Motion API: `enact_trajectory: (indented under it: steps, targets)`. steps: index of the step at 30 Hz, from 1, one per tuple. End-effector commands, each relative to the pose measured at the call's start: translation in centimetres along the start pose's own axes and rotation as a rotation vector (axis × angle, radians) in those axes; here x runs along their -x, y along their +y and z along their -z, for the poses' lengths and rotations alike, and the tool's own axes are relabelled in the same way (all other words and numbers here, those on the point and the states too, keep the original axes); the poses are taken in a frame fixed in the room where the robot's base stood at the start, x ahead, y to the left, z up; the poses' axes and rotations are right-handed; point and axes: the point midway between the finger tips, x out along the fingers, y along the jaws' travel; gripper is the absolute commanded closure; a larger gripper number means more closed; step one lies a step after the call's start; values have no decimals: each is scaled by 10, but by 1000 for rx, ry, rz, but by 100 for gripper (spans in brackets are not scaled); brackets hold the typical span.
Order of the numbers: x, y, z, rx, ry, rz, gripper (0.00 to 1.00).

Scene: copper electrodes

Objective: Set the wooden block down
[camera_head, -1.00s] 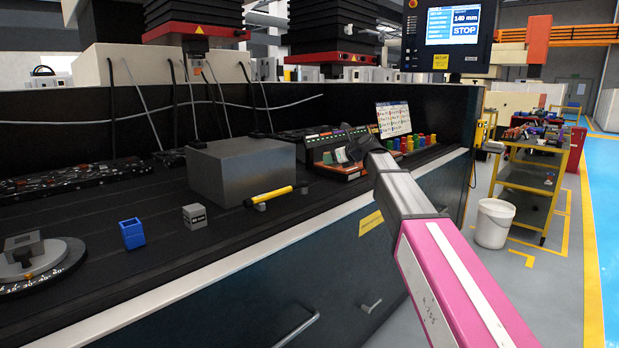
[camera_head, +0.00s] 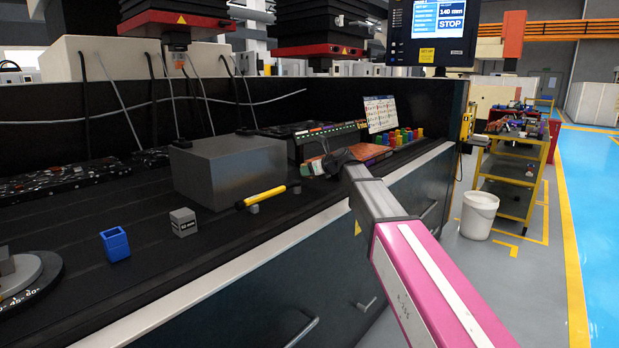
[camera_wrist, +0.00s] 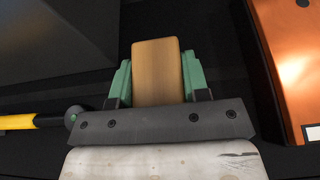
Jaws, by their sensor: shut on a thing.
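The wooden block (camera_wrist: 157,82) is a plain light-brown piece in the middle of the wrist view. My gripper (camera_wrist: 156,64) is shut on it, with one green finger on each side. The block is over or on the dark bench top, and I cannot tell whether its far end touches it. In the head view my gripper (camera_head: 332,160) is at the far end of my pink arm, low over the bench near the front edge. The block cannot be made out there.
A grey box (camera_head: 232,170) and a yellow-handled tool (camera_head: 264,197) lie left of my gripper. A copper-coloured piece (camera_wrist: 292,65) is close on its right. A blue holder (camera_head: 115,245) and small grey cube (camera_head: 183,222) stand farther left. Coloured pieces (camera_head: 400,137) are behind.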

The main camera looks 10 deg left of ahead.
Motion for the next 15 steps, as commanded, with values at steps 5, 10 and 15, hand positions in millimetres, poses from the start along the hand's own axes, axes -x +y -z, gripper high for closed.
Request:
enact_trajectory:
  steps: [5, 10, 15]
  targets:
    - [-9, 0, 22, -1, 1, 1, 88]
    - [-10, 0, 24, 0, 0, 1, 88]
    - [-10, 0, 25, 0, 0, 0, 88]
